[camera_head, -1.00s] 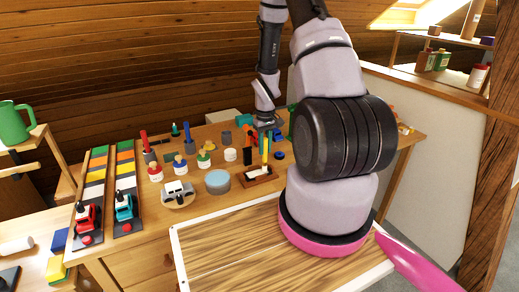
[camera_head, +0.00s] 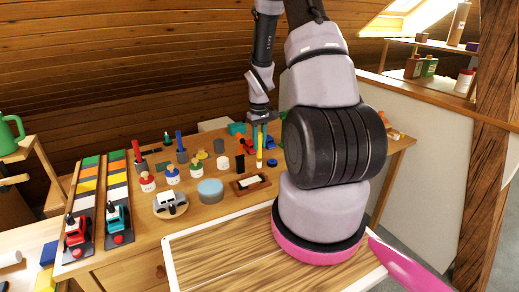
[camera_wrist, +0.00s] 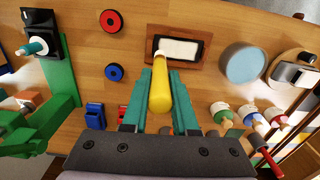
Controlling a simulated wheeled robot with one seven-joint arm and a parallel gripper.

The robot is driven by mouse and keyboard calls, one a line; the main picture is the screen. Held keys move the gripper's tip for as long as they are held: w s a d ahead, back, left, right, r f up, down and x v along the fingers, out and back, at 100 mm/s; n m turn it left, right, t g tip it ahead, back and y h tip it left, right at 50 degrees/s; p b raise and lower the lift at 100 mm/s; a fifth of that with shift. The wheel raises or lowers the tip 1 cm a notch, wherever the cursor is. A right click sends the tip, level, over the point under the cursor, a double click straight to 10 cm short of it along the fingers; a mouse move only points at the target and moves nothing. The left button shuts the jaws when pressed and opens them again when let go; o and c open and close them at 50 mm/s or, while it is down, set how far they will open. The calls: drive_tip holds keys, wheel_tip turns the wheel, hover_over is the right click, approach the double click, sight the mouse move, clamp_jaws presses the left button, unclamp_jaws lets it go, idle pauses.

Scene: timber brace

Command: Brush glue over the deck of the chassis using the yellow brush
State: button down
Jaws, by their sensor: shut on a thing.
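My gripper (camera_wrist: 158,105) is shut on the yellow brush (camera_wrist: 160,92), which hangs with its pale tip downward; it also shows in the head view (camera_head: 259,150). A shallow dark-rimmed tray with a white filling (camera_wrist: 178,49) sits in a brown wooden board (camera_wrist: 152,60). The brush tip overlaps the tray's near edge in the wrist view; I cannot tell if it touches. A white and grey car-shaped piece (camera_head: 168,199), possibly the chassis, rests on a round wooden stand (camera_head: 172,212), left of the tray in the head view.
A round blue-grey tub (camera_head: 210,190) stands between the tray and the stand. Several glue or paint jars (camera_head: 172,176) and a blue-handled brush in a cup (camera_head: 180,141) stand behind. Blue and red rings (camera_wrist: 114,72) lie near the gripper. A white-edged wooden panel (camera_head: 220,255) is in front.

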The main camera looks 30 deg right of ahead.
drive_tip(key=shift+r, duration=0.35)
drive_tip(key=shift+r, duration=1.5)
